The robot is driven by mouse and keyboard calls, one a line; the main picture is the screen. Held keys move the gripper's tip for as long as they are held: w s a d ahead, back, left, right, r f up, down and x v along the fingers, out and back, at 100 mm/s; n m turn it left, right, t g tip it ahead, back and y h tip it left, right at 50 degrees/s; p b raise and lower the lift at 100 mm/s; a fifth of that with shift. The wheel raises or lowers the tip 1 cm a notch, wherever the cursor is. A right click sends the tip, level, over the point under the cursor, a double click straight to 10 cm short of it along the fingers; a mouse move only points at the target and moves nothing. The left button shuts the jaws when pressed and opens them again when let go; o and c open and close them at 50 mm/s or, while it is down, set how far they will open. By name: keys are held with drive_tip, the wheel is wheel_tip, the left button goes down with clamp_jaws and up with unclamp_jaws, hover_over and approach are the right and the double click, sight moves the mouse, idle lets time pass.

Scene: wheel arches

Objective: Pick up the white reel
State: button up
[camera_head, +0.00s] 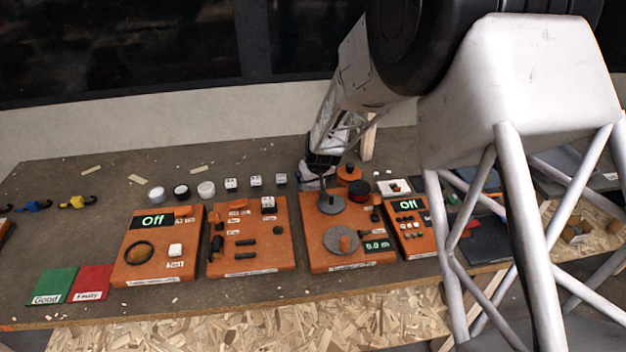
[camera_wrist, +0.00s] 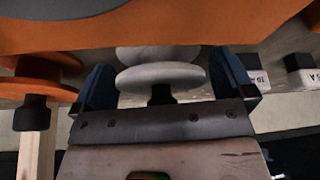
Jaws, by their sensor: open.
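The white reel (camera_wrist: 160,76), with two pale round flanges, shows in the wrist view between the two dark blue fingers of my gripper (camera_wrist: 163,64). In the head view my gripper (camera_head: 320,172) is low over the back of the workbench, behind an orange panel, and largely hides the reel.
An orange reel (camera_wrist: 38,75) is close on the left in the wrist view; it stands right of my gripper in the head view (camera_head: 349,173). White-topped cubes (camera_head: 256,181) and round containers (camera_head: 206,189) line the bench to the left. Orange panels (camera_head: 318,255) lie in front.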

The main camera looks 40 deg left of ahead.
sight(318, 183)
drive_tip(key=shift+c, duration=0.3)
drive_tip(key=c, duration=0.7)
drive_tip(key=shift+r, duration=5.05)
drive_tip(key=shift+d, duration=0.1)
drive_tip(key=shift+s+d+f+n+g, duration=0.15)
drive_tip(key=shift+s+d+n, duration=0.1)
drive_tip(key=shift+d+n, duration=0.25)
drive_tip(key=shift+s+d+n+g, duration=0.2)
drive_tip(key=shift+d+n, duration=0.1)
drive_tip(key=shift+d, duration=0.4)
drive_tip(key=s+d+n, duration=0.1)
drive_tip(key=d+n, duration=0.1)
drive_tip(key=s+d+n+g, duration=0.1)
drive_tip(key=d+n, duration=0.1)
drive_tip(key=s+d+n+g, duration=0.1)
drive_tip(key=s+d+n, duration=0.1)
drive_tip(key=d, duration=0.1)
drive_tip(key=shift+d+f+y, duration=0.1)
drive_tip(key=shift+y, duration=0.3)
drive_tip(key=shift+s+d+n+g, duration=0.35)
drive_tip(key=shift+s+d+n, duration=0.15)
drive_tip(key=shift+d+n, duration=0.2)
